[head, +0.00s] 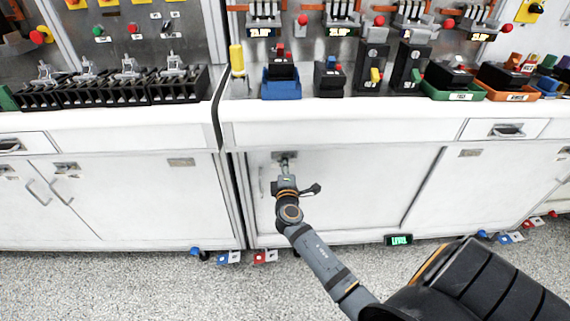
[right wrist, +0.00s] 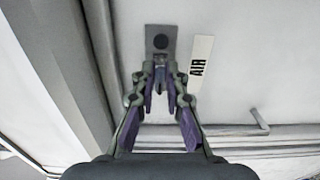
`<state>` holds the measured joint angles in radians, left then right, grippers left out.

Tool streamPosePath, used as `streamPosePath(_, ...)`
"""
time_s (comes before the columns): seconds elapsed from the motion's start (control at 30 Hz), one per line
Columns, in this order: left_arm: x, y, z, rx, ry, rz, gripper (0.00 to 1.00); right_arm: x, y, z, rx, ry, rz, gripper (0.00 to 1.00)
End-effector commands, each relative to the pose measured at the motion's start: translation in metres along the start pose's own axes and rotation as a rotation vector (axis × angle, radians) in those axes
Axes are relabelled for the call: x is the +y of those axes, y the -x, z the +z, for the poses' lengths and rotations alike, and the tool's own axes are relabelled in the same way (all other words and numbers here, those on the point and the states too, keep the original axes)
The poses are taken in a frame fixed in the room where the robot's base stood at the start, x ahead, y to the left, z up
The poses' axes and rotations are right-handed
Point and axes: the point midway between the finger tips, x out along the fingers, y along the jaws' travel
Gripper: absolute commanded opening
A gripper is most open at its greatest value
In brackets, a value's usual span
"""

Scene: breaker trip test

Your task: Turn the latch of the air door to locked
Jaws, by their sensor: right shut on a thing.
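The air door (head: 350,190) is a white cabinet door below the counter in the head view, and it looks closed. Its latch (head: 285,156) sits on a small grey plate at the door's upper left. In the right wrist view the latch plate (right wrist: 160,40) is top centre, beside a white label reading AIR (right wrist: 201,62). My right gripper (head: 285,172) reaches up to the latch and is shut on it; it also shows in the right wrist view (right wrist: 160,82). The fingers hide most of the latch knob, so its turn angle is hard to tell. My left gripper is out of view.
The white counter (head: 340,130) above carries breakers, a blue bin (head: 281,85) and coloured trays. Another cabinet (head: 110,195) with handles stands left. A green-lit LEVEL display (head: 399,240) and colored tags (head: 228,257) are along the bottom edge.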

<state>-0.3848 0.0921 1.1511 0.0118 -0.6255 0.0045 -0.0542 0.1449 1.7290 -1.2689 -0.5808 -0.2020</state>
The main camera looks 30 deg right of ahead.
Motion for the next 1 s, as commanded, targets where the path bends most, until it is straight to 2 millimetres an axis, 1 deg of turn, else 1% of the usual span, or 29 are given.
streamPosePath(0.13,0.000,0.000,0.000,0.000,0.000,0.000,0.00,-0.002,0.001,0.000,0.001,0.002,-0.003,0.00)
streamPosePath(0.17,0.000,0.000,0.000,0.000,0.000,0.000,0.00,-0.002,0.001,0.000,0.001,0.001,-0.003,0.16)
streamPosePath(0.3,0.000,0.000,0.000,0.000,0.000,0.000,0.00,-0.001,0.000,0.000,0.001,0.001,-0.002,0.35)
streamPosePath(0.57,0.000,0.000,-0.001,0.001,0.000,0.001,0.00,-0.001,0.000,0.000,0.000,0.000,-0.001,0.35)
streamPosePath(0.67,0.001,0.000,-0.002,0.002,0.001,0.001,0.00,-0.001,0.006,0.000,0.001,-0.001,-0.002,0.35)
streamPosePath(0.77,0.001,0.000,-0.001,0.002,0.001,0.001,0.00,-0.002,0.023,0.000,0.001,-0.001,-0.003,0.35)
streamPosePath(1.0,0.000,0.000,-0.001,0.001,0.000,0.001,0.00,-0.002,0.082,0.000,-0.001,-0.003,-0.006,0.35)
